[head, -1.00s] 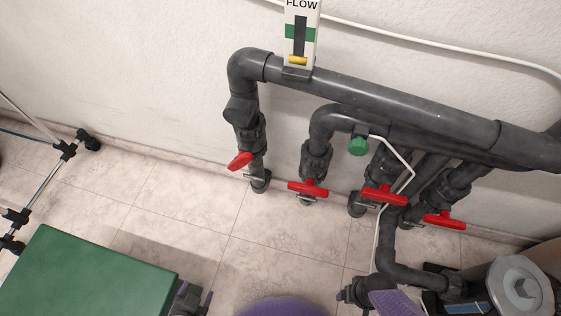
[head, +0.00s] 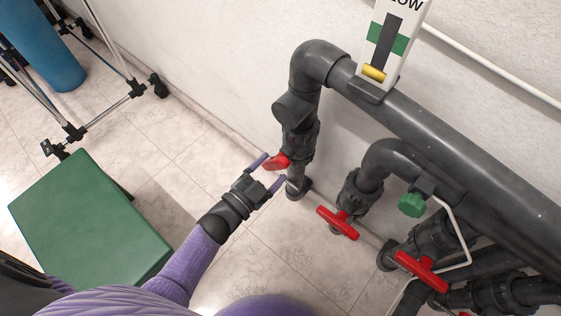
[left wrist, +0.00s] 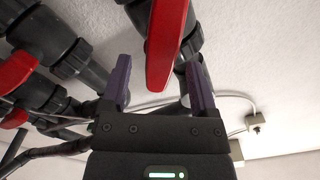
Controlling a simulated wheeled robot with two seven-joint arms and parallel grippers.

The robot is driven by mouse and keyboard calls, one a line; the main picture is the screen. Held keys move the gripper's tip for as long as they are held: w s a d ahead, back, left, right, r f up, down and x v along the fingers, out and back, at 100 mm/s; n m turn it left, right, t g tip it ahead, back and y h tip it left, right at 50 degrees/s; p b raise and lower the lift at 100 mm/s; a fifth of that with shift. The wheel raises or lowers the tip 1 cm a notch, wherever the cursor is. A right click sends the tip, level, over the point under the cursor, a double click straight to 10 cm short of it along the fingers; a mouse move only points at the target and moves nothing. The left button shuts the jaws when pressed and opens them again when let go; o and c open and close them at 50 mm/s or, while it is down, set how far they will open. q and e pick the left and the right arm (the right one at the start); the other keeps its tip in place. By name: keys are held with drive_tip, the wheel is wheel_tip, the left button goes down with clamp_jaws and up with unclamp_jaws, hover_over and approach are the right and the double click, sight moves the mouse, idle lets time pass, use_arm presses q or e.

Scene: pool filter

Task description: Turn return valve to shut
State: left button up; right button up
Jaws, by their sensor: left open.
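Several red valve handles sit on the dark grey pipes. No label tells me which is the return valve. My open left gripper (head: 276,168) is at the leftmost red handle (head: 278,162), on the vertical pipe by the wall. In the left wrist view this red handle (left wrist: 166,50) lies between the two purple fingers of my left gripper (left wrist: 160,85), with gaps beside it. I cannot tell whether a finger touches it. Two more red handles, the middle one (head: 338,222) and a right one (head: 420,270), lie crosswise on their pipes. My right gripper is out of view.
A flow gauge (head: 390,45) with a yellow marker stands on the upper pipe (head: 440,120). A green knob (head: 412,204) is on the lower pipe. A green box (head: 90,225) and a wheeled metal frame (head: 108,105) stand left. Tiled floor between box and pipes is clear.

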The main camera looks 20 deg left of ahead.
use_arm(q)
drive_tip(key=shift+x, duration=1.1)
drive_tip(key=shift+w, duration=0.2)
clamp_jaws()
